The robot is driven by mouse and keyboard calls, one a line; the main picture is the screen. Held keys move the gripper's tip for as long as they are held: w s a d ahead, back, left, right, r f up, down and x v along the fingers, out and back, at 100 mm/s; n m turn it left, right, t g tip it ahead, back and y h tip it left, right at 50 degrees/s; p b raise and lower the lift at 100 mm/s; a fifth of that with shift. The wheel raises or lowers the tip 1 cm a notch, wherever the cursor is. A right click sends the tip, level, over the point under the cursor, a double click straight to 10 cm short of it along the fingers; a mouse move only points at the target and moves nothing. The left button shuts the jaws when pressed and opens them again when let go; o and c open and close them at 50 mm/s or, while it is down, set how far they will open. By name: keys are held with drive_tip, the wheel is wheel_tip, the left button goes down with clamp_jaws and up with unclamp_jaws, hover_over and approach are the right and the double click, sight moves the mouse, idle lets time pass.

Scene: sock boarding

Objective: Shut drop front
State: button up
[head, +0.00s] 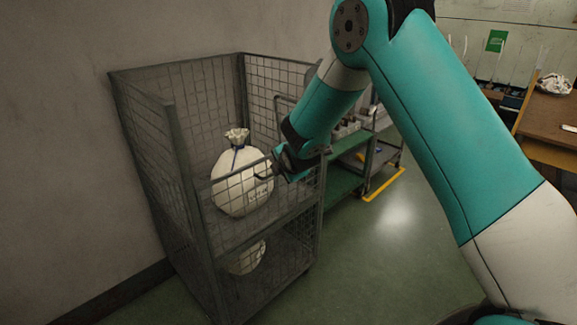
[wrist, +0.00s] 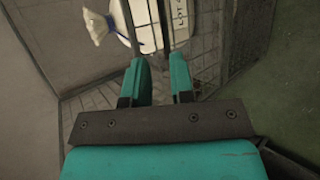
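A grey wire-mesh cage (head: 172,130) stands against the wall at the left in the head view. Its drop front, a mesh panel (head: 228,228) with a thin top rail, stands across the lower part of the front opening of the upper compartment. I cannot tell whether it is latched. My gripper (head: 268,170) is at the right part of that rail. In the wrist view its two teal fingers (wrist: 161,72) stand apart, with the cage's bars just beyond their tips. A gap shows between the fingers. Whether they touch the rail is unclear.
A tied white bag (head: 232,205) sits behind the panel, and another (head: 246,258) lies in the lower compartment. A green shelf trolley (head: 345,180) stands right of the cage. A brown table (head: 548,115) is at the far right. The green floor (head: 395,240) between is clear.

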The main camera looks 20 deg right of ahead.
drive_tip(key=shift+v, duration=2.4)
drive_tip(key=s+a+r+m+g+y, duration=0.2)
drive_tip(key=s+a+r+m, duration=0.2)
drive_tip(key=s, duration=0.4)
drive_tip(key=s+a+r+m+g+y, duration=0.2)
drive_tip(key=s+a+r+m, duration=0.25)
drive_tip(key=s, duration=0.25)
drive_tip(key=s+a+r+m+g, duration=0.1)
drive_tip(key=s+r+m+g, duration=0.1)
drive_tip(key=s, duration=0.9)
drive_tip(key=s+a+r+m+g+y+p, duration=0.1)
drive_tip(key=s+g, duration=0.3)
drive_tip(key=s, duration=0.7)
drive_tip(key=shift+a+r+m+y, duration=0.3)
drive_tip(key=shift+a+r+m, duration=0.4)
drive_tip(key=shift+a+m, duration=0.15)
